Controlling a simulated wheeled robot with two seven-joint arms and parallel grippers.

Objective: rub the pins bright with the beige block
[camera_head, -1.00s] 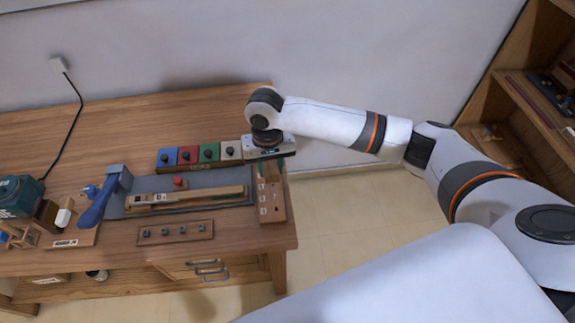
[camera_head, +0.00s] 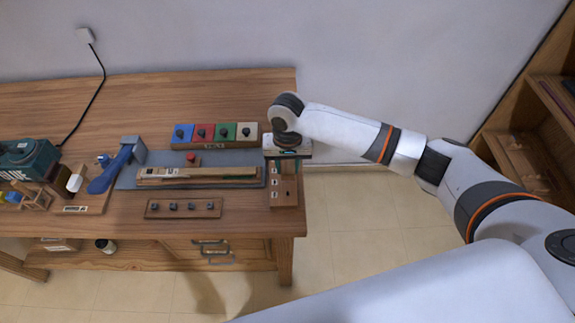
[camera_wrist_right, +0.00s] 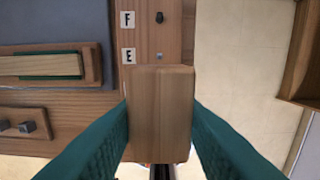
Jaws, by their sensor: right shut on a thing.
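My right gripper (camera_head: 288,153) is over the far end of a wooden pin board (camera_head: 284,198) at the bench's right end. In the right wrist view its teal fingers (camera_wrist_right: 160,112) are shut on the beige block (camera_wrist_right: 160,95), a plain wood-grained piece. The block covers part of the board. Above it in that view stand a dark pin (camera_wrist_right: 160,17) by label F and a greyer, lighter pin (camera_wrist_right: 159,55) by label E. The block's underside is hidden, so I cannot tell whether it touches a pin. My left gripper is not in view.
A rack holds knobbed blue (camera_head: 182,133), red (camera_head: 203,133), green (camera_head: 225,132) and beige-topped (camera_head: 246,133) pieces. A grey mat (camera_head: 126,183) carries wooden key parts. A blue-handled tool (camera_head: 105,179) stands left.

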